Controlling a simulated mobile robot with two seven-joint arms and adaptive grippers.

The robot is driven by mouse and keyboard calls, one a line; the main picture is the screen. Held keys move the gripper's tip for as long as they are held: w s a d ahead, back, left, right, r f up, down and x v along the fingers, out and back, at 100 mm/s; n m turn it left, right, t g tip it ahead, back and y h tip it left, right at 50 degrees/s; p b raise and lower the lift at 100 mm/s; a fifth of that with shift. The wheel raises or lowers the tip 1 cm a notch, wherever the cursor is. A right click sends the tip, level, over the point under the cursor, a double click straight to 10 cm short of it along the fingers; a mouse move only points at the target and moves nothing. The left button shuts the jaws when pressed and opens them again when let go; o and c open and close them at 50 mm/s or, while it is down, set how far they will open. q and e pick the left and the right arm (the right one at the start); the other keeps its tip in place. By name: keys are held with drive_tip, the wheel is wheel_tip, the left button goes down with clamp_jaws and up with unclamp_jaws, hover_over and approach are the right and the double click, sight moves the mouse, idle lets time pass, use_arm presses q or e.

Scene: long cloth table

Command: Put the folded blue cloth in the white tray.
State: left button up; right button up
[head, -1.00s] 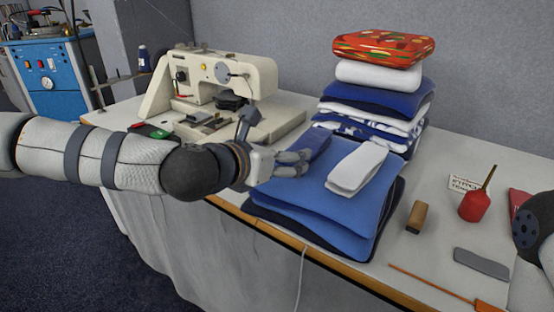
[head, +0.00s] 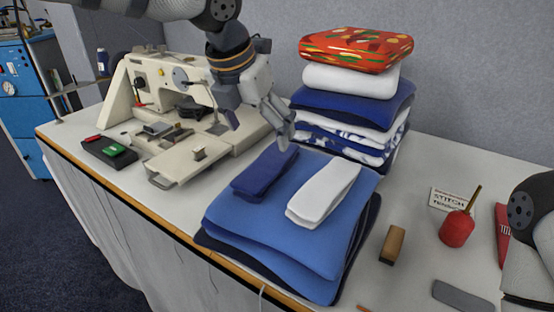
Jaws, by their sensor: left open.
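A small folded dark blue cloth (head: 265,172) lies on top of a low stack of larger blue folded cloths (head: 245,222), beside a folded white cloth (head: 323,195). My left gripper (head: 258,128) comes down from the top of the head view, open and empty, with its fingers just beyond and above the dark blue cloth's far end. They look apart from the cloth. I see no white tray in this view. My right gripper is out of view; only part of that arm shows at the right edge.
A tall cloth pile (head: 350,100) stands behind the stack.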

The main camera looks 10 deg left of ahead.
sight(268, 162)
use_arm(q)
drive_tip(key=x, duration=0.9)
drive_tip(key=shift+a+f+b, duration=0.25)
drive_tip(key=shift+f+b, duration=0.15)
drive_tip(key=shift+w+d+f, duration=0.1)
drive_tip(key=shift+w+f, duration=0.05)
drive_tip(key=shift+f, duration=0.1)
drive_tip(key=c, duration=1.4)
drive_tip(key=shift+r, duration=0.1)
